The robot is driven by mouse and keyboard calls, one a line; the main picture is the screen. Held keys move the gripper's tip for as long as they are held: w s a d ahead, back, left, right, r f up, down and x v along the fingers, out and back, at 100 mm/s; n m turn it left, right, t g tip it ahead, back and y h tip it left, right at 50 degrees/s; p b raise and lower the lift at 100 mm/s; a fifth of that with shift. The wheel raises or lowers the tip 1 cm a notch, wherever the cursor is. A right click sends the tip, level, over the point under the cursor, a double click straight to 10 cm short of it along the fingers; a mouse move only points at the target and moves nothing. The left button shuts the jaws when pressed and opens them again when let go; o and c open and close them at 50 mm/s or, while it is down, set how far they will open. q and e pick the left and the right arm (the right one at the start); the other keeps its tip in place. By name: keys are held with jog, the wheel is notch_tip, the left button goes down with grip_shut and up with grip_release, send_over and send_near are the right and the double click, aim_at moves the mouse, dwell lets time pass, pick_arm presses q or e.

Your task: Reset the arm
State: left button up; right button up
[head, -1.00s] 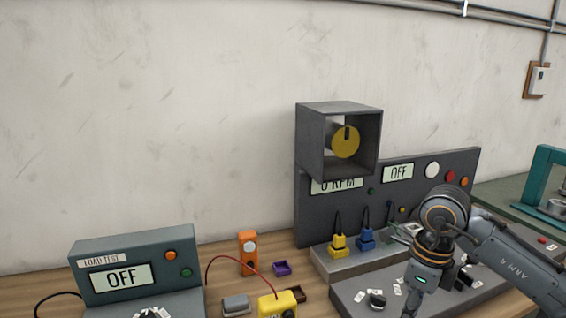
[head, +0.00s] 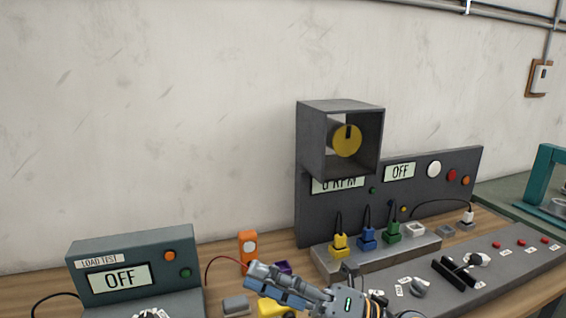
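My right gripper (head: 258,280) reaches in at the bottom middle of the head view, its fingers pointing left. The fingers lie close together as seen from here, and I cannot tell if they are open or shut. I see nothing held in it. My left gripper is not in view.
A load test unit (head: 82,255) showing OFF stands at left. A grey panel (head: 462,158) with a dial housing (head: 312,150) stands behind a strip with yellow (head: 340,243), blue (head: 367,236) and green (head: 392,230) plugs. An orange device (head: 248,247) stands between.

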jog(key=w+d+f+m+t+h, duration=0.1)
jog(key=w+d+m+t+h, duration=0.3)
jog(key=m+t, duration=0.5)
jog(key=w+d+f+m+t+h, duration=0.1)
jog(key=w+d+m+t+h, duration=0.2)
jog(key=d+m+t+h, duration=0.55)
jog(key=s+d+f+m+g+h, duration=0.2)
jog(key=d+f+m+g+h, duration=0.25)
jog(key=f+m, duration=0.45)
jog(key=s+d+f+m+g+h, duration=0.25)
jog(key=d+f+m+h, duration=0.35)
jog(key=f, duration=0.5)
jog(key=s+f+m+g+y, duration=0.1)
jog(key=s+f+m+g, duration=0.1)
jog(key=s+f+g, duration=0.55)
jog(key=s+f+m+g+y, duration=0.15)
jog(key=s+f+g, duration=0.25)
jog(key=s+f, duration=0.65)
jog(key=s+f+g, duration=0.1)
jog(key=s+f, duration=0.1)
jog(key=f, duration=1)
jog(key=s+f, duration=0.2)
jog(key=f, duration=1)
jog(key=s+d+f+g+h, duration=0.1)
jog(key=s+d+f, duration=0.2)
jog(key=s+f, duration=1.2)
jog(key=shift+s+f+g, duration=0.2)
jog(key=shift+s+g, duration=0.1)
jog(key=shift+s, duration=0.5)
